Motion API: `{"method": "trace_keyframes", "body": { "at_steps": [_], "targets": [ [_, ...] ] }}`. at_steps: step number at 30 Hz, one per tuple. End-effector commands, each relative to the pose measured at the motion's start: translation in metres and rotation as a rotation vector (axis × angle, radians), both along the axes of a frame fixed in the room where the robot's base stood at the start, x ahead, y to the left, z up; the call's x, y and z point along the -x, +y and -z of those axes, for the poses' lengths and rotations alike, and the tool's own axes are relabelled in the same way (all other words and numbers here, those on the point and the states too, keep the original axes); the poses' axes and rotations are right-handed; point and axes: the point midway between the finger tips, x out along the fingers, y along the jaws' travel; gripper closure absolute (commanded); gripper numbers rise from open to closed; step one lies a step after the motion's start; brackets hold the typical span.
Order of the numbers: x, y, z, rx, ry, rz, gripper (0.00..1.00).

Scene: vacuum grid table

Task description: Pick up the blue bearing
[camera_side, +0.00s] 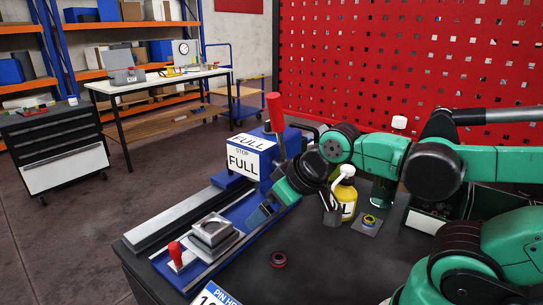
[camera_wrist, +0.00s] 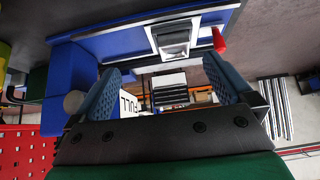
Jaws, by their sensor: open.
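A small dark ring with a reddish rim (camera_side: 278,259) lies flat on the dark table, front centre of the side view. A second small ring, yellow-green with some blue (camera_side: 370,219), lies on a grey square plate farther back and right. I cannot tell which of these is the blue bearing. My gripper (camera_side: 262,213) hangs above the blue rail fixture, left of both rings. In the wrist view its two blue textured fingers (camera_wrist: 160,78) are spread apart with nothing between them. Neither ring can be made out in the wrist view.
A blue fixture with a grey metal block (camera_side: 211,231) and a red knob (camera_side: 175,250) stands at left. A box marked FULL (camera_side: 246,157) is behind my gripper. A yellow bottle (camera_side: 346,198) stands near the second ring. Dark table around the front ring is clear.

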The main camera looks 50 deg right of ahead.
Motion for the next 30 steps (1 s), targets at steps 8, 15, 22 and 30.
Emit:
{"method": "trace_keyframes", "body": {
  "at_steps": [8, 15, 22, 30],
  "targets": [
    [0.000, 0.000, 0.000, 0.003, 0.002, -0.003, 0.20],
    [0.000, 0.000, -0.001, 0.004, 0.002, -0.003, 0.20],
    [0.001, 0.000, -0.027, 0.004, 0.002, -0.003, 0.20],
    [-0.001, -0.045, -0.054, 0.115, 0.112, -0.019, 0.20]
  ]
}}
